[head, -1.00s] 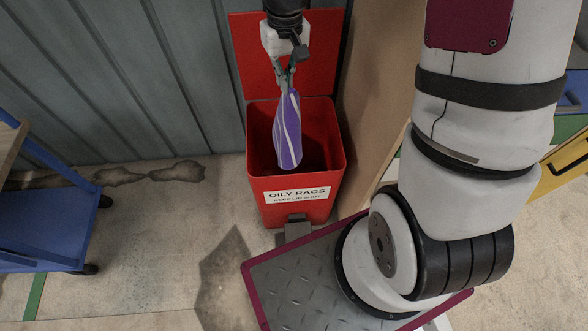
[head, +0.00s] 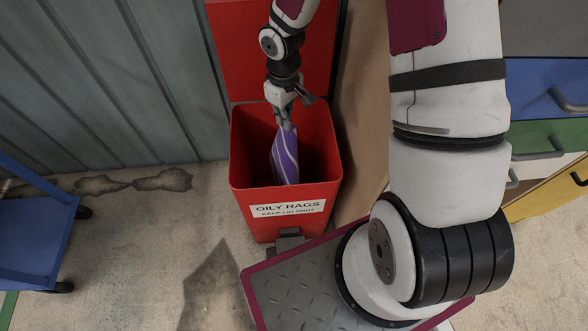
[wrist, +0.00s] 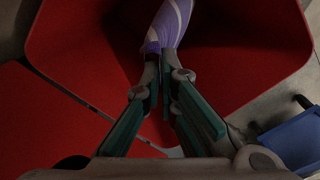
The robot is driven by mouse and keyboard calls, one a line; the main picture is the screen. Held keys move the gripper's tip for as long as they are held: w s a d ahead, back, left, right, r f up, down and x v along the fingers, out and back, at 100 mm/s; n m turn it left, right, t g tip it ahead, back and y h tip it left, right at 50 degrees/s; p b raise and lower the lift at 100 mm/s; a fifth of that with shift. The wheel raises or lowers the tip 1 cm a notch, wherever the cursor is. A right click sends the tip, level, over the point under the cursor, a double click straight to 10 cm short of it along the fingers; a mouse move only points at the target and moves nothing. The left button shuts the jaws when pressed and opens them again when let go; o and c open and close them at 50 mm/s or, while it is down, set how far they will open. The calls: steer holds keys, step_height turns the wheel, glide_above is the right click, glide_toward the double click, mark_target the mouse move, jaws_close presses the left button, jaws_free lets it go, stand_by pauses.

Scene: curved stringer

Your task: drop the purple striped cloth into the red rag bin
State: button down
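The purple striped cloth (head: 285,162) hangs from my gripper (head: 287,122) inside the open red rag bin (head: 240,160). The cloth's lower part is below the bin's rim; its lowest tip is hidden by the front wall. In the wrist view, the fingers of my gripper (wrist: 161,75) are close together on one end of the cloth (wrist: 168,24), with the red bin walls (wrist: 75,35) around it. The bin's front carries a white "OILY RAGS" label.
The bin's red lid (head: 225,50) stands raised against the grey corrugated wall (head: 120,80). A brown panel (head: 362,110) stands right of the bin. A blue cart (head: 35,230) is at left, and coloured drawers (head: 545,140) are at right.

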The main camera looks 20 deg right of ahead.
step_height(320, 180, down, 6)
steer(key=b, duration=0.5)
steer(key=shift+w+d+f, duration=0.15)
steer(key=shift+d+f, duration=0.05)
steer(key=shift+c, duration=2.4)
jaws_free()
step_height(320, 180, up, 6)
steer(key=p, duration=0.4)
steer(key=shift+f, duration=0.2)
